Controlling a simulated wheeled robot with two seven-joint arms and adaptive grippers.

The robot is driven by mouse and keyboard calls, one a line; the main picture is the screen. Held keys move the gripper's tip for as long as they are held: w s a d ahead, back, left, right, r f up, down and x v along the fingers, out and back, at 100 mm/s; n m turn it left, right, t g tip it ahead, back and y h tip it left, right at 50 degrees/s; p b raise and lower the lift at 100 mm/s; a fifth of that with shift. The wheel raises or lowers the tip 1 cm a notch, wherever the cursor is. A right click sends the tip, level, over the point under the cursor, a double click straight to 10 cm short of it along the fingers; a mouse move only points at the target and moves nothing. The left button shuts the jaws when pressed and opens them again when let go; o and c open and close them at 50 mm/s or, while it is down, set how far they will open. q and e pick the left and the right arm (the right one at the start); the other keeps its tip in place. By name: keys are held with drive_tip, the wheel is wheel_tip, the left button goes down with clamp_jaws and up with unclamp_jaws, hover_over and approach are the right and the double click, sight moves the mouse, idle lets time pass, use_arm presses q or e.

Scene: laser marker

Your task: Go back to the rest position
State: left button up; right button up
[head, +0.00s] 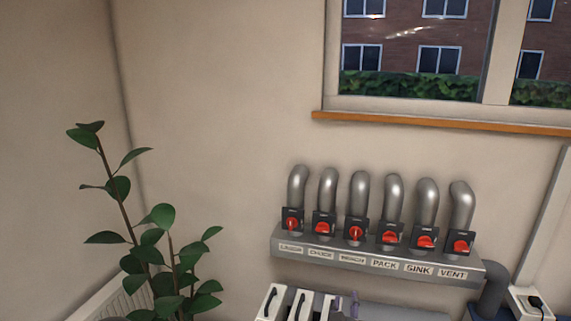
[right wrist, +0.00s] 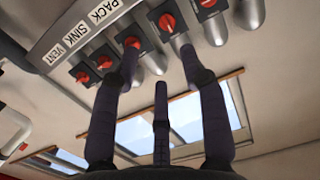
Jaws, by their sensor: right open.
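My right gripper (right wrist: 159,66) shows in the right wrist view with its dark fingers spread apart and nothing between them. Its fingertips overlap the red-knob valves in that picture; whether they touch cannot be told. In the head view only small purple parts, which look like my right gripper (head: 347,304), show at the bottom edge below the valve panel. My left gripper is not in view.
A grey valve panel (head: 375,262) on the wall carries several red knobs (head: 356,232) and bent metal pipes (head: 360,190). White units with black handles (head: 298,304) stand below. A plant (head: 150,240) is at left; a window (head: 415,50) is above.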

drive_tip(key=s+a+f+n+g+y, duration=0.15)
drive_tip(key=s+f+g, duration=0.25)
drive_tip(key=f, duration=0.8)
drive_tip(key=s+a+f+g+y, duration=0.2)
drive_tip(key=s+f+g+y, duration=0.15)
drive_tip(key=f, duration=0.75)
drive_tip(key=s+a+f+g+y, duration=0.1)
drive_tip(key=s+f+g, duration=0.3)
drive_tip(key=s+f, duration=0.3)
drive_tip(key=s+a+f+m+g+y+b, duration=0.1)
drive_tip(key=s+f+g, duration=0.3)
drive_tip(key=s, duration=1.2)
wheel_tip(320, 180, down, 4)
drive_tip(key=shift+s+a+f+g+y+b, duration=0.1)
drive_tip(key=shift+s+a+g+y+b, duration=0.25)
drive_tip(key=shift+a, duration=0.45)
drive_tip(key=shift+w, duration=0.15)
drive_tip(key=shift+c, duration=0.5)
drive_tip(key=shift+d, duration=0.1)
